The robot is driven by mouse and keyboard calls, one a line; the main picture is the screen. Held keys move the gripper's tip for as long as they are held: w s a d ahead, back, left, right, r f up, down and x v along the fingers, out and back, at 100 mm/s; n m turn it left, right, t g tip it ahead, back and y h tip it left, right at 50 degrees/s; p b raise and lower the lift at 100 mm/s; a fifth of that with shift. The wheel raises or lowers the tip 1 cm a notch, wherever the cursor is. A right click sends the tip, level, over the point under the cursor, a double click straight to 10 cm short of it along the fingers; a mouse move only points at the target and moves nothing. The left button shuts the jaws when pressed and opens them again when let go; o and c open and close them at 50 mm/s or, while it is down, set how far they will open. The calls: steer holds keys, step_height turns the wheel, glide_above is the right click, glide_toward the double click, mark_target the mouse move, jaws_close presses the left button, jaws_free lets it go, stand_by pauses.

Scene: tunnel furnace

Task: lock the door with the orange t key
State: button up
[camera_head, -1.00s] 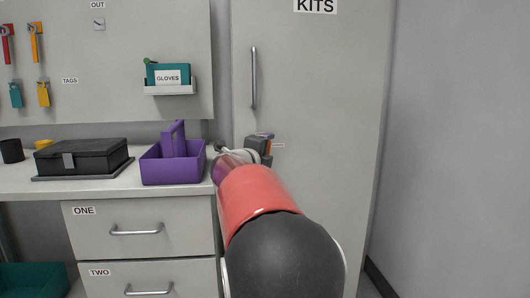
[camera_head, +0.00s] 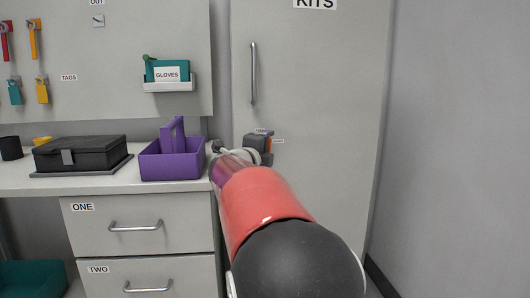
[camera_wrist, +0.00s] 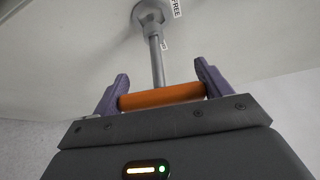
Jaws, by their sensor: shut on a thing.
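The orange T key has an orange crossbar (camera_wrist: 162,97) and a grey shaft (camera_wrist: 156,60). My gripper (camera_wrist: 162,95) is shut on the crossbar, with one purple finger at each end. The shaft runs up to a round grey lock fitting (camera_wrist: 150,14) on the door and meets it; how deep the tip sits is hidden. A "FREE" label (camera_wrist: 177,8) is beside the fitting. In the head view, my gripper (camera_head: 264,134) is close to the tall grey KITS door (camera_head: 325,110), and my arm hides most of the key.
The door has a vertical handle (camera_head: 253,73) above my gripper. A purple caddy (camera_head: 172,167) and a black case (camera_head: 80,154) stand on the counter (camera_head: 130,186) to the left. Drawers (camera_head: 139,226) are below. A bare wall (camera_head: 460,130) stands to the right.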

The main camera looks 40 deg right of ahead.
steer(key=shift+s+a+b, duration=0.1)
steer(key=shift+s+a, duration=0.3)
steer(key=shift+s, duration=0.3)
steer(key=shift+s+a+b, duration=0.1)
steer(key=shift+s+a, duration=0.35)
steer(key=shift+s, duration=0.2)
steer(key=shift+s+a+b, duration=0.1)
steer(key=shift+s+a, duration=0.3)
steer(key=shift+s, duration=0.3)
